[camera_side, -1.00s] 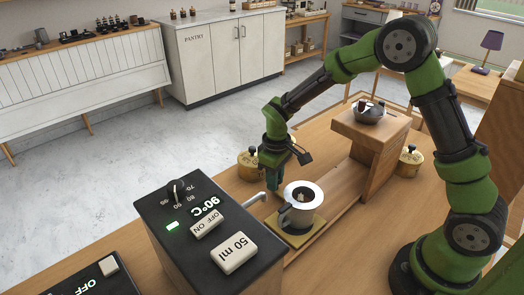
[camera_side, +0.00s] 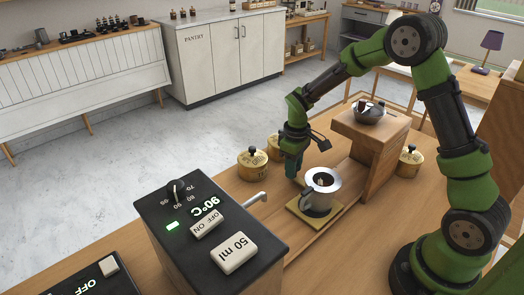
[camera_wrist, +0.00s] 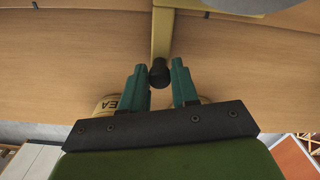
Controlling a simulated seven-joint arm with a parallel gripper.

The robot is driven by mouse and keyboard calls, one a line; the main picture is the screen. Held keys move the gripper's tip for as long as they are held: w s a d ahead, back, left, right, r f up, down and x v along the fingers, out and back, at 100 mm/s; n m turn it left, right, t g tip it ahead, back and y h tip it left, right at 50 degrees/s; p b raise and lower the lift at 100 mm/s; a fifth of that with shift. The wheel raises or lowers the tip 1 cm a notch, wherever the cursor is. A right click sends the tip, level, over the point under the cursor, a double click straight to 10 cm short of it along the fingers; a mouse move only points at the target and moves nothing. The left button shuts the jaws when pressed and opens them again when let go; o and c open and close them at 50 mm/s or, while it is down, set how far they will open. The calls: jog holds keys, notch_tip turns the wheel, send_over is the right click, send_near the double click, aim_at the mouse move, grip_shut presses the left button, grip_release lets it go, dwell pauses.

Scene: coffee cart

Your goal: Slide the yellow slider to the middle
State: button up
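The yellow slider (camera_side: 298,211) is a flat square plate on the wooden counter track, with a metal cup (camera_side: 321,200) on it. In the wrist view, the slider's yellow bar (camera_wrist: 161,35) ends in a black knob (camera_wrist: 159,73). In the side view, my gripper (camera_side: 292,178) is low at the slider's far left edge, and the knob is hidden there. The slider lies between the coffee machine's spout and the wooden stand.
The black-topped machine (camera_side: 212,230) with its spout (camera_side: 256,199) is at the front left. The wooden stand (camera_side: 375,150) holds a dark dripper (camera_side: 368,112) to the right. Brass canisters (camera_side: 252,164) stand behind my gripper, and another (camera_side: 410,160) stands right of the stand.

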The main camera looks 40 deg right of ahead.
jog(key=shift+o, duration=1.4)
notch_tip(320, 180, up, 17)
jog(key=shift+f, duration=0.1)
jog(key=s+a+r+m+t+y, duration=0.1)
jog(key=s+a+r+m+t, duration=0.1)
jog(key=s, duration=0.7)
jog(key=s+a+r+m+t+y, duration=0.1)
jog(key=s+a+r+m+t, duration=0.2)
jog(key=s, duration=0.7)
jog(key=shift+a+m+t, duration=0.9)
jog(key=shift+m+t, duration=0.1)
jog(key=shift+t, duration=0.1)
